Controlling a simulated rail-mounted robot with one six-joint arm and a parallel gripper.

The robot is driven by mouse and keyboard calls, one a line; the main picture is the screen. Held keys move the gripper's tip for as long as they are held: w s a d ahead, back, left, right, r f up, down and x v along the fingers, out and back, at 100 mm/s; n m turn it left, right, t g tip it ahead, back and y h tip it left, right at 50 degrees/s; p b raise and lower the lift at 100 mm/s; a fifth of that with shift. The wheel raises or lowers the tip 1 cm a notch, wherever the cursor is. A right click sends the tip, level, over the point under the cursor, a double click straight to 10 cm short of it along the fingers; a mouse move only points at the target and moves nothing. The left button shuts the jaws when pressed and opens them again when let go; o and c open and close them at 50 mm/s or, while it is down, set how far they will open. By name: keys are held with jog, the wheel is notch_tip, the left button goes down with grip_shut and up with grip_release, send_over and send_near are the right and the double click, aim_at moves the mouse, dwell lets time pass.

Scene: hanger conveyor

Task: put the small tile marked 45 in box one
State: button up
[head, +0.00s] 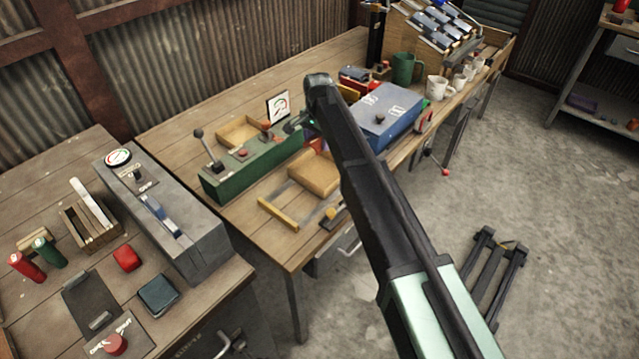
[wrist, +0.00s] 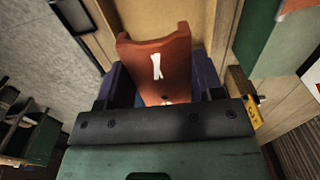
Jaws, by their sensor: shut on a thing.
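My gripper (wrist: 158,88) is shut on a reddish-orange tile (wrist: 155,52) in the wrist view. The tile stands between the dark purple fingers, with its notched end away from the wrist. White marks show on its face, but I cannot read them as a number. In the head view my arm reaches over the middle bench and hides most of the gripper. A shallow wooden box (head: 243,122) sits behind the green control panel, and a wooden block or box (head: 314,176) sits in front of it. I cannot tell which box is box one.
The green control panel (head: 250,165) with its upright lever stands left of my arm. A blue case (head: 383,117) lies to the right, with a green mug (head: 406,67) and white cups behind. A grey console (head: 165,215) stands on the left bench. A yellow bar (head: 278,214) lies near the front edge.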

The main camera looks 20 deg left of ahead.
aim_at(318, 176)
notch_tip(318, 176, down, 13)
jog(key=b, duration=1)
jog(key=shift+f, duration=0.15)
jog(key=shift+r, duration=0.3)
jog(key=shift+f, duration=0.2)
jog(key=o, duration=1)
jog(key=shift+r, duration=0.1)
notch_tip(318, 176, up, 12)
jog(key=p, duration=1.2)
jog(key=shift+r, duration=0.25)
jog(key=shift+f, duration=0.1)
